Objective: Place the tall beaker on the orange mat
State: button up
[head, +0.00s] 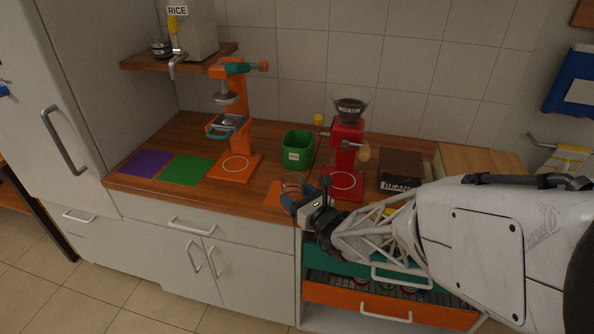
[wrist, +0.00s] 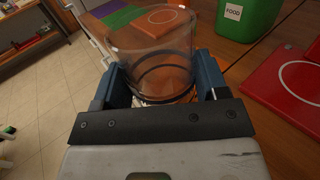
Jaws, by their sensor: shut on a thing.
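The tall beaker (wrist: 150,48) is clear glass and fills the space between my fingers in the wrist view. My gripper (wrist: 162,80) is shut on it, one blue finger on each side. In the head view my gripper (head: 291,201) is at the counter's front edge, left of the red machine. The orange mat (head: 274,194) shows there only as a small patch beside my gripper; the rest is hidden. I cannot tell whether the beaker touches the mat or is above it.
A green FOOD bin (head: 296,153) stands behind my gripper. The red grinder (head: 345,150) is close on the right. An orange press (head: 237,135), a green mat (head: 187,170) and a purple mat (head: 146,163) are on the left. An orange drawer (head: 385,306) is below.

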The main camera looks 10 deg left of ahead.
jog(key=w+a, duration=0.1)
jog(key=w, duration=0.2)
jog(key=w+a, duration=0.2)
jog(key=w, duration=0.1)
jog(key=w+a+f, duration=0.1)
jog(key=w+a, duration=0.1)
jog(key=w, duration=0.1)
jog(key=shift+w+a, duration=0.2)
jog(key=shift+a, duration=0.05)
jog(key=shift+f, duration=1.75)
jog(key=shift+f, duration=0.1)
jog(key=o, duration=1.2)
jog(key=v, duration=1.2)
